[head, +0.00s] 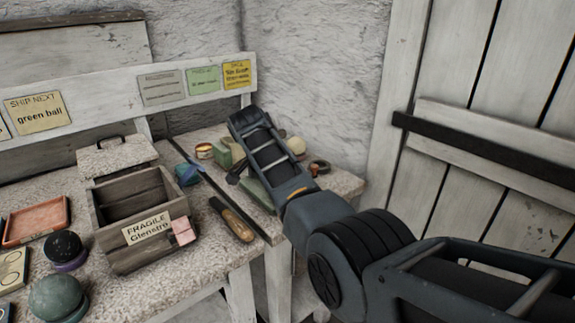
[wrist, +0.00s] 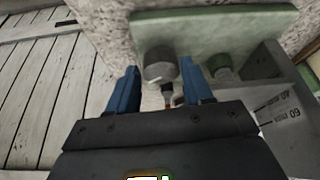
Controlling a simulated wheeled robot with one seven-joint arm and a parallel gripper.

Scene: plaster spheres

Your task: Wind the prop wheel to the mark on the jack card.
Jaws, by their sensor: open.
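A round grey knob (wrist: 159,67) with a pale pointer line is mounted on a green panel (wrist: 262,32) in the wrist view; it looks like the prop wheel. My gripper (wrist: 161,82) is open, with one blue finger on each side of the knob. I cannot tell whether either finger touches it. A yellow card (head: 237,74) hangs on the back rail in the head view, possibly the jack card; its small text is too blurred to read. In the head view my arm hides the gripper and most of the green device.
A scale (wrist: 289,107) marked 40 and 60 min is right of the panel. A smaller green knob (wrist: 222,67) sits beside the grey one. A wooden crate (head: 133,252), a wooden-handled tool (head: 233,220) and a red tray (head: 36,222) lie on the bench. A plank door (head: 480,100) is at right.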

